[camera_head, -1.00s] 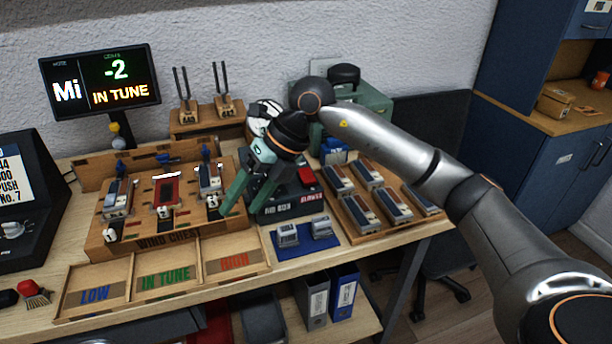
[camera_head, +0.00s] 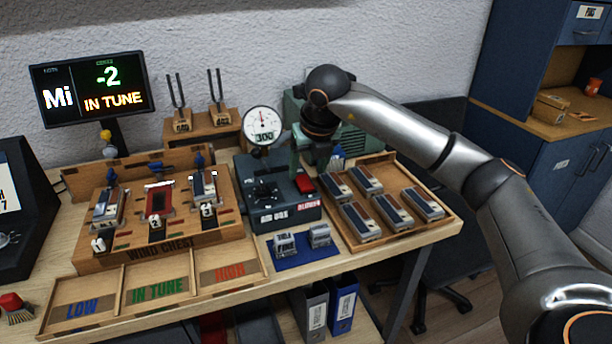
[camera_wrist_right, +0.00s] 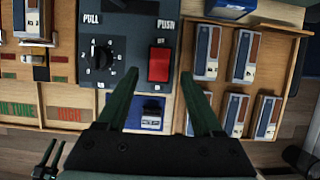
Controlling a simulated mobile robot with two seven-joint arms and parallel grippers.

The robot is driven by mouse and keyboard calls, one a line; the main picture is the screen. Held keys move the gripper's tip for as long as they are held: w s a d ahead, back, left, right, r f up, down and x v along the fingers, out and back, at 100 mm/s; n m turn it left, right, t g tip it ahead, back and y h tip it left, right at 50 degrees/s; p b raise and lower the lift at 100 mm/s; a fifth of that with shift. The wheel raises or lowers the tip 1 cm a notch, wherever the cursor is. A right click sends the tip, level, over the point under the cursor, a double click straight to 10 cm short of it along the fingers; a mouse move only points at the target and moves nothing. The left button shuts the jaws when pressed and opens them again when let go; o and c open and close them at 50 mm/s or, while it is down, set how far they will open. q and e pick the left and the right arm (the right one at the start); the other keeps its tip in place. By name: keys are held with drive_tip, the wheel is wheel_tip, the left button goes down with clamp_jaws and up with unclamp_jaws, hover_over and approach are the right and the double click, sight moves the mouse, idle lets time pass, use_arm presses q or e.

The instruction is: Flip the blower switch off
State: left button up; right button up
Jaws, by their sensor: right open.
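The blower switch is a red rocker (camera_head: 304,184) on the right part of a dark grey control box (camera_head: 262,211). In the right wrist view the red rocker (camera_wrist_right: 159,64) sits under the word PUSH, beside a black knob (camera_wrist_right: 100,56). My right gripper (camera_head: 312,166) is above the right side of the box, near the rocker, pointing down. In the right wrist view its green fingers (camera_wrist_right: 158,82) are spread wide with nothing between them, and the rocker lies just beyond and between the tips. I cannot tell how high the tips are above the box.
A wooden wind chest (camera_head: 130,243) with reed blocks stands left of the box. A tray of several reed blocks (camera_head: 442,226) lies right. A round gauge (camera_head: 262,123) stands behind the box, and a blue mat (camera_head: 305,254) with two small blocks lies in front.

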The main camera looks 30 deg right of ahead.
sight(305, 182)
drive_tip(key=shift+x, duration=1.6)
clamp_jaws()
